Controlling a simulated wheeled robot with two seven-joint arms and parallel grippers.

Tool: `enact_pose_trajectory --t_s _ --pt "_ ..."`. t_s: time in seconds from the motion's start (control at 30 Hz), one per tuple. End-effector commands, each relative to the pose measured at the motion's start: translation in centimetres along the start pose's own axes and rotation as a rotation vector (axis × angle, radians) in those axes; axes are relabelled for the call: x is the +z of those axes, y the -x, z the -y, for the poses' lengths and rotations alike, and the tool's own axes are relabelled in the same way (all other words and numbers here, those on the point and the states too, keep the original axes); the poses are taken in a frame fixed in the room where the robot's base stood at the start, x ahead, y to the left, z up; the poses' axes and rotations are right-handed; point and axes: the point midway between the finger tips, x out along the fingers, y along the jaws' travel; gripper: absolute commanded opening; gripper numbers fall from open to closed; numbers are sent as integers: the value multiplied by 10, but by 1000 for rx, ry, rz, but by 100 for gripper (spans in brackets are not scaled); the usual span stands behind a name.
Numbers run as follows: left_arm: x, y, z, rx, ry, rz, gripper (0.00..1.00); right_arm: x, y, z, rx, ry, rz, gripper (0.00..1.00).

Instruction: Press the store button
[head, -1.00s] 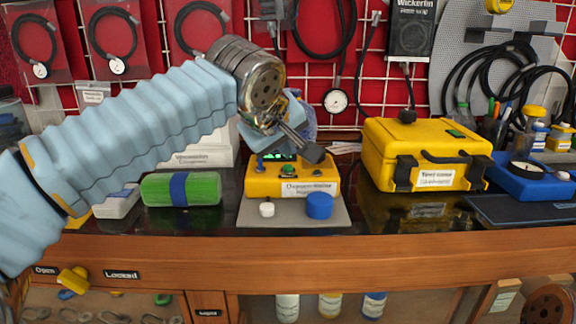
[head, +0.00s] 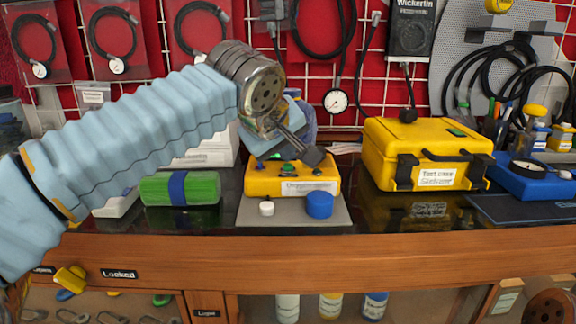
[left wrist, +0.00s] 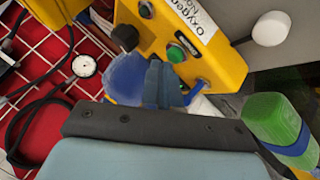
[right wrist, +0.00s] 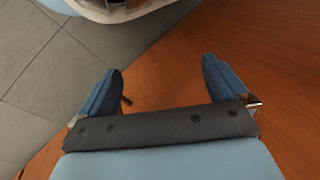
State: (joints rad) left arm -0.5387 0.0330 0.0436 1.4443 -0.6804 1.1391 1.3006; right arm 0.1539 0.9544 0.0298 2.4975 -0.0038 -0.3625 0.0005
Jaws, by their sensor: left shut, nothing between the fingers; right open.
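The yellow device (head: 262,187) stands on a grey mat at the middle of the bench. It carries a green button (head: 287,171), a black knob and a small lit display, partly covered by my left gripper. No label reading store is legible. My left gripper (left wrist: 165,86) is shut and empty, close over the device's panel; contact cannot be told. My right gripper (right wrist: 160,85) is open and empty, over brown wood.
A white cap (head: 267,208) and a blue cap (head: 319,204) sit on the mat in front of the device. A green cylinder with a blue band (head: 180,189) lies to the left. A yellow case (head: 425,155) stands to the right.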

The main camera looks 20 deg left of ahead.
Motion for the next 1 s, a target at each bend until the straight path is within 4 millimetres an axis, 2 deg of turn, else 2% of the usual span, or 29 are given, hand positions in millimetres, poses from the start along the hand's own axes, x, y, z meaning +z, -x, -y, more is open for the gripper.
enact_pose_trajectory --t_s 0.63,1.0 --pt "4 -6 4 -1 0 0 0 0 -8 -3 0 0 0 100" --pt "3 -4 3 -1 0 1 0 0 -4 -2 0 0 0 100"
